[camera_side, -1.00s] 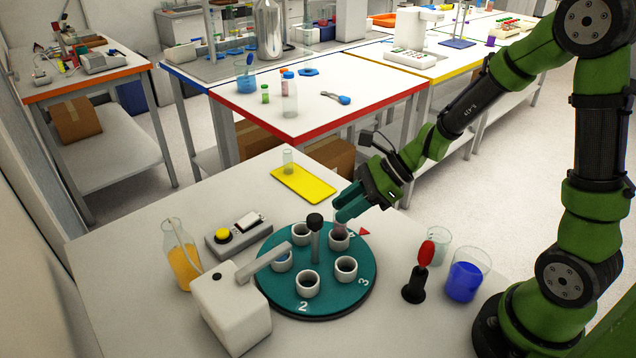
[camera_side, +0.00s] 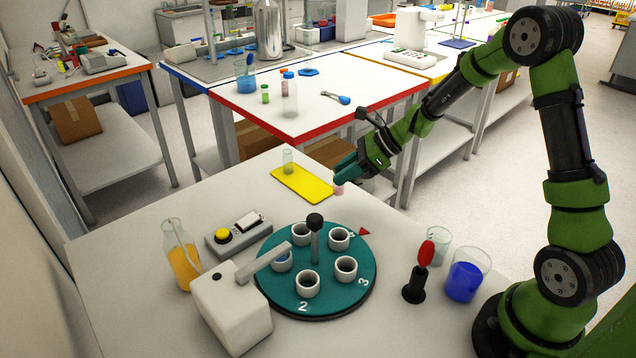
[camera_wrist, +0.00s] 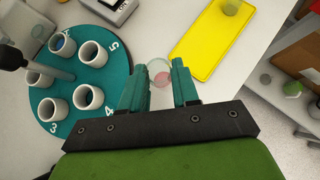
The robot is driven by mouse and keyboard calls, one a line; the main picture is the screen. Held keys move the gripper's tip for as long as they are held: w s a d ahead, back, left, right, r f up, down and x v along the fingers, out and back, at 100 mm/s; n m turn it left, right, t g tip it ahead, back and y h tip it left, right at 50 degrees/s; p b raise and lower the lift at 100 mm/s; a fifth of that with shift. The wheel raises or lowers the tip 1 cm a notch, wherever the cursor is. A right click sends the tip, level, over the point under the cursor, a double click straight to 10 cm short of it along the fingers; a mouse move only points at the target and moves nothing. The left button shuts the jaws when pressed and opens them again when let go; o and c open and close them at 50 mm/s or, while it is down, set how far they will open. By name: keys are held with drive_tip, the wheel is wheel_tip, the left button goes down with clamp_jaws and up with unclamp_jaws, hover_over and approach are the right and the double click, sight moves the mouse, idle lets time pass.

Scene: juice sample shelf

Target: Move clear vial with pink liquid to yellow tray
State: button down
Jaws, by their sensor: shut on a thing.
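My gripper (camera_side: 345,174) is shut on the clear vial with pink liquid (camera_side: 339,188) and holds it above the white table, at the near right end of the yellow tray (camera_side: 302,184). The vial also shows between the teal fingers in the wrist view (camera_wrist: 161,78). The yellow tray lies flat, and in the wrist view (camera_wrist: 208,42) it is ahead and to the right of the fingers. Another clear vial (camera_side: 288,160) stands at the tray's far end. The gripper's fingers hide the upper part of the held vial in the side view.
A teal carousel (camera_side: 330,283) with white cup holders stands in front of the tray. A white dispenser (camera_side: 230,308), a button box (camera_side: 238,236), an orange-liquid flask (camera_side: 182,262) and a blue-liquid beaker (camera_side: 464,281) surround it. The table's far edge runs close behind the tray.

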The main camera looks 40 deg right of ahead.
drive_tip(key=shift+w+d+f, duration=0.1)
drive_tip(key=shift+w+f, duration=0.6)
drive_tip(key=shift+w, duration=0.65)
drive_tip(key=shift+w+d+f, duration=0.1)
drive_tip(key=shift+w+f, duration=0.65)
drive_tip(key=shift+w, duration=0.6)
drive_tip(key=shift+w+d+f, duration=0.1)
drive_tip(key=shift+w+f, duration=0.6)
drive_tip(key=shift+w, duration=0.65)
drive_tip(key=c, duration=0.8)
unclamp_jaws()
drive_tip(key=shift+f, duration=0.15)
